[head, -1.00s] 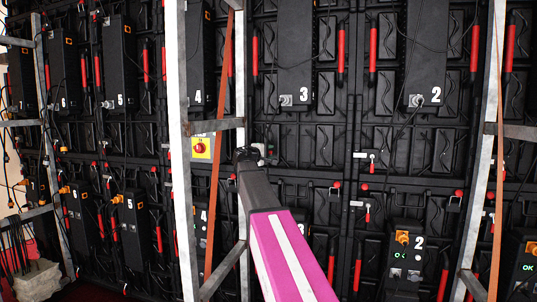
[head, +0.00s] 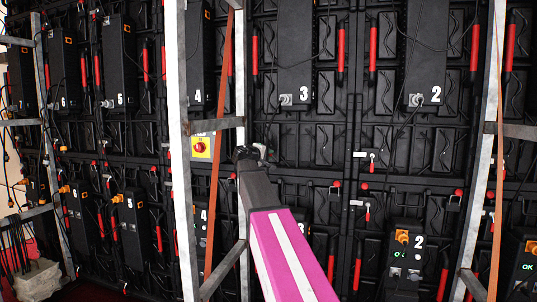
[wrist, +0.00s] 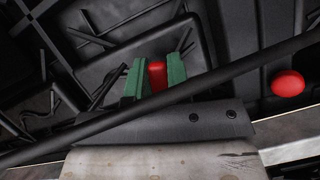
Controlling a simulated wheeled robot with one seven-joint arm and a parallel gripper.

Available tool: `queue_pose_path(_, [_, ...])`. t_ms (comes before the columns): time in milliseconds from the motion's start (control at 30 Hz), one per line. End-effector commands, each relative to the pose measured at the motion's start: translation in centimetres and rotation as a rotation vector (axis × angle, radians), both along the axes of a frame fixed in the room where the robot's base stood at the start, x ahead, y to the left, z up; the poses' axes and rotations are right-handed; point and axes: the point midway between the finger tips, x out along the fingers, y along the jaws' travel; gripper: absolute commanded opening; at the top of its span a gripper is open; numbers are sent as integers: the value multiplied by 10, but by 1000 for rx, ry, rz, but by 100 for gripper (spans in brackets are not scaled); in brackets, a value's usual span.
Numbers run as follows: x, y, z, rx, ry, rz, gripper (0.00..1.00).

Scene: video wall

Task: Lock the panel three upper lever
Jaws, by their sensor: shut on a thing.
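My gripper (head: 252,153) is at the panel wall, below and left of the upper box marked 3 (head: 298,70). In the wrist view its green fingers (wrist: 155,82) are shut on a red knob (wrist: 157,74), which shows between them. I take this knob to be the end of the panel three upper lever; its shaft is hidden. In the head view my gripper and arm cover the lever, so its angle cannot be told.
A second red ball knob (wrist: 288,84) is right of my fingers, and a black bar crosses the wrist view. A metal post (head: 178,150) and an orange strap (head: 217,150) stand left of my arm.

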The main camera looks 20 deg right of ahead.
Motion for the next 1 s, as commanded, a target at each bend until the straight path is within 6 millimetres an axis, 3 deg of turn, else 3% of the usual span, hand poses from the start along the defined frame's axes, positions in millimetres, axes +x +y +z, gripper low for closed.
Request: queue_pose_path(1000, [16,26,-36,799,-536,1,0])
